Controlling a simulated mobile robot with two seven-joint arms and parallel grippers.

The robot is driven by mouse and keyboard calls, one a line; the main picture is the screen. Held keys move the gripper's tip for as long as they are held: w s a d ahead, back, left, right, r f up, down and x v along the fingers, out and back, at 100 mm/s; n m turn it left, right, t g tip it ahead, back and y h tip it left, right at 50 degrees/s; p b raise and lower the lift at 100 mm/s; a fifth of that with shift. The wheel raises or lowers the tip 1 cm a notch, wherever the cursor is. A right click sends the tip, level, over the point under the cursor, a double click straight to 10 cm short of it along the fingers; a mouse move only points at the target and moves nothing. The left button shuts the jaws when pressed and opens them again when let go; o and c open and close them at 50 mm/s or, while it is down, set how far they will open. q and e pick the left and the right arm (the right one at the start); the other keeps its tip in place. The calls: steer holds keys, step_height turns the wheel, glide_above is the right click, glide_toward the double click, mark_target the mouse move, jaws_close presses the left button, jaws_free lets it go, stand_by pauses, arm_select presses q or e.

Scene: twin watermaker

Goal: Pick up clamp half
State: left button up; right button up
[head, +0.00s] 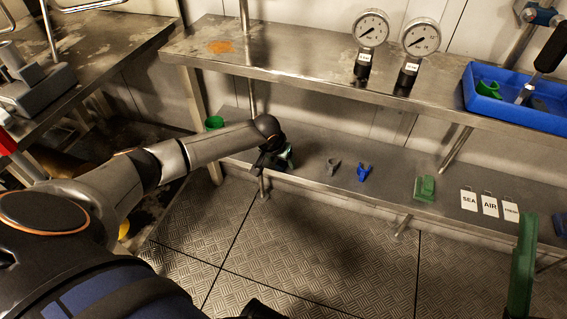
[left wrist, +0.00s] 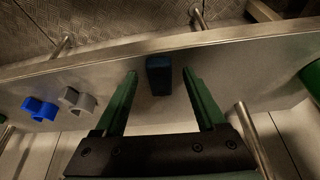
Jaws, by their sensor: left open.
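Two U-shaped pieces that look like clamp halves lie on the lower shelf (head: 393,190): a grey one (head: 332,166) and a blue one (head: 363,173). In the left wrist view the grey piece (left wrist: 77,100) and the blue piece (left wrist: 40,109) lie left of the fingers. My left gripper (head: 279,160) is over the shelf, left of both pieces. In the left wrist view its green fingers (left wrist: 160,75) are apart, with a dark block (left wrist: 159,76) showing between them; I cannot tell whether they touch it.
A green block (head: 425,188) and white label tags (head: 489,204) lie farther right on the lower shelf. The upper shelf (head: 290,70) holds two gauges (head: 371,28) and a blue tray (head: 535,113). A green bar (head: 522,262) rises at the lower right, possibly my right gripper's finger.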

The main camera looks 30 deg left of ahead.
arm_select(q)
jaws_close()
stand_by(0.5)
steer(key=shift+r, duration=0.15)
